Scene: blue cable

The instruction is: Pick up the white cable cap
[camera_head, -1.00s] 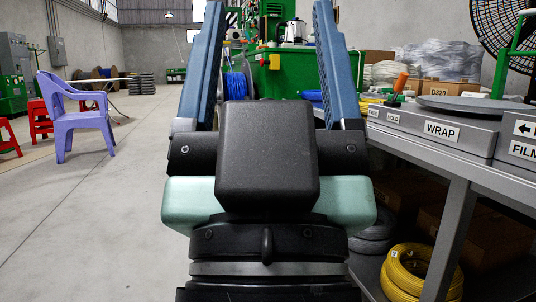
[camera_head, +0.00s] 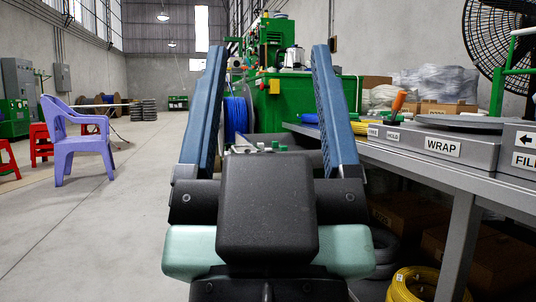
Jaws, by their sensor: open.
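My gripper (camera_head: 268,48) is open and empty, with its two blue fingers pointing up and away in the head view. I cannot make out a white cable cap for certain. Some small green and pale pieces (camera_head: 262,147) show low between the fingers, just above my black gripper housing, too small to identify. A blue cable coil (camera_head: 236,118) stands beyond the fingers, partly hidden by the left one.
A grey workbench (camera_head: 458,182) with a WRAP-labelled unit (camera_head: 440,146) is close on the right. Yellow cable coils (camera_head: 410,286) lie beneath it. A green machine cabinet (camera_head: 284,104) stands ahead. A purple chair (camera_head: 76,140) is at left; the floor between is clear.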

